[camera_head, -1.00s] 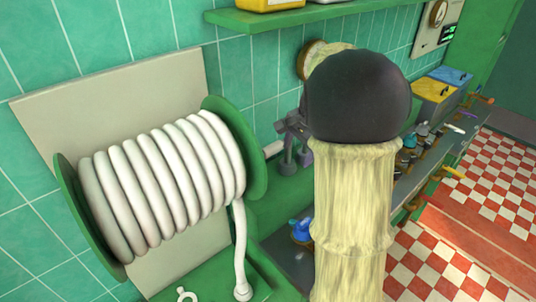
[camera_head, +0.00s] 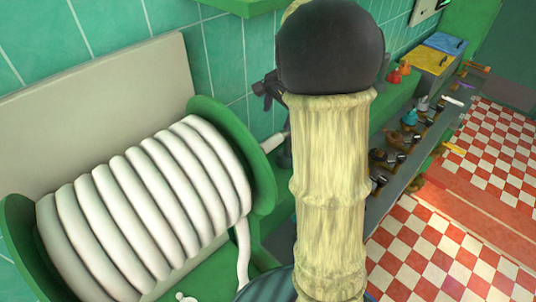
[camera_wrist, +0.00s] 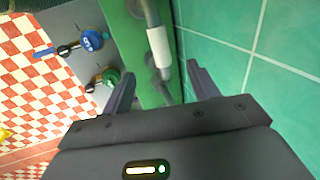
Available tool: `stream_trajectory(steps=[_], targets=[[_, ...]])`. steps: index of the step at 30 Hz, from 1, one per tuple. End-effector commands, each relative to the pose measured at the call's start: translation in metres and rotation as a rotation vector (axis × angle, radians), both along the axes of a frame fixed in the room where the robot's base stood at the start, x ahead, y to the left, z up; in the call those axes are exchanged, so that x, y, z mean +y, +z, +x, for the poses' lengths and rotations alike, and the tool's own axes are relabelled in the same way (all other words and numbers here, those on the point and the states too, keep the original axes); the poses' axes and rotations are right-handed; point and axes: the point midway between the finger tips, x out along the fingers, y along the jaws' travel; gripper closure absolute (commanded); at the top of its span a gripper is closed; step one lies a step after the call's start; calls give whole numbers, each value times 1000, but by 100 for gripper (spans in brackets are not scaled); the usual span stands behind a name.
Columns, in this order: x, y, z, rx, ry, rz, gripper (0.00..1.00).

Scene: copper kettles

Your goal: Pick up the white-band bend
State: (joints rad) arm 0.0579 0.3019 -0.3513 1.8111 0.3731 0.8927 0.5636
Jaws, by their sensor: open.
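The white-band bend (camera_wrist: 158,46) is a grey pipe with a white band, on a green surface beside the teal tiled wall in the wrist view. My gripper (camera_wrist: 160,72) is open, its two dark fingers spread apart. The pipe's lower end shows between the fingertips, with the white band a little beyond them. I see no contact between fingers and pipe.
A blue valve (camera_wrist: 92,40) and a green valve (camera_wrist: 110,77) stand left of the pipe. The teal wall (camera_wrist: 230,45) is close on the right. A large reel of white hose (camera_head: 140,205) stands left of my arm. Checkered floor (camera_head: 440,240) is clear at right.

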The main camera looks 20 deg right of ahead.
Motion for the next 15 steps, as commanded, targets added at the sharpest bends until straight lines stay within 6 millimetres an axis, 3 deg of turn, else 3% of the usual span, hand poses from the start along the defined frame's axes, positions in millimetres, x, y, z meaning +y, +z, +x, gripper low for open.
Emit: stream_trajectory(steps=[8, 15], targets=[[0, -7, 2, 2, -1, 0, 40], [3, -44, 10, 6, -3, 2, 40]])
